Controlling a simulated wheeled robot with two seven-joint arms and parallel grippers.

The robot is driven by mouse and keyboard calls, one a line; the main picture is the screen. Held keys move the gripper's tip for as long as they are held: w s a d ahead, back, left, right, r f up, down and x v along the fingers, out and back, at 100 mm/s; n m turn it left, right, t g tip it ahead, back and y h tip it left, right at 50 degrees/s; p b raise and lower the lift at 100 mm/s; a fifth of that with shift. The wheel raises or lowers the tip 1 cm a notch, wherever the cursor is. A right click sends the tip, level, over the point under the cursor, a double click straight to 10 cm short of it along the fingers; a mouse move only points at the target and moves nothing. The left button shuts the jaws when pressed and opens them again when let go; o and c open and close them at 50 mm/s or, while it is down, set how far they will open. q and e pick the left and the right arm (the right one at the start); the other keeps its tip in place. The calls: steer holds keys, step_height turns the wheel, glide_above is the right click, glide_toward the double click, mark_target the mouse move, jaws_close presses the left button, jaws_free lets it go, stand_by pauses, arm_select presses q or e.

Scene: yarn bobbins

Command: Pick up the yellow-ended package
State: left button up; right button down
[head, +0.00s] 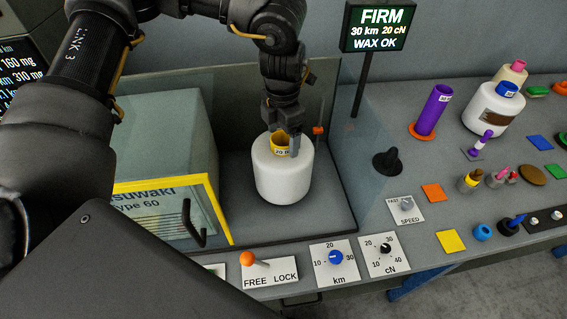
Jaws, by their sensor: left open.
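The yellow-ended package (283,178) is a white, rounded yarn package with a yellow tube end on top. It stands upright on the grey floor of a clear-walled bay in the middle of the head view. My left gripper (284,138) points down right over it, with its open fingers at the yellow tube end. One finger shows at the right side of the tube and partly hides it. I cannot tell whether the fingers touch it. My right gripper is not in view.
A grey machine box with a yellow frame (165,187) stands left of the package. Clear panels edge the bay. A sign (379,26) on a post is behind right. A blue-ended white package (493,108), a purple tube (434,109) and small parts occupy the right bench. Controls line the front.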

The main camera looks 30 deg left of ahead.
arm_select(q)
steer(key=shift+s, duration=0.1)
steer(key=shift+c, duration=0.4)
jaws_close()
steer(key=shift+r, duration=0.1)
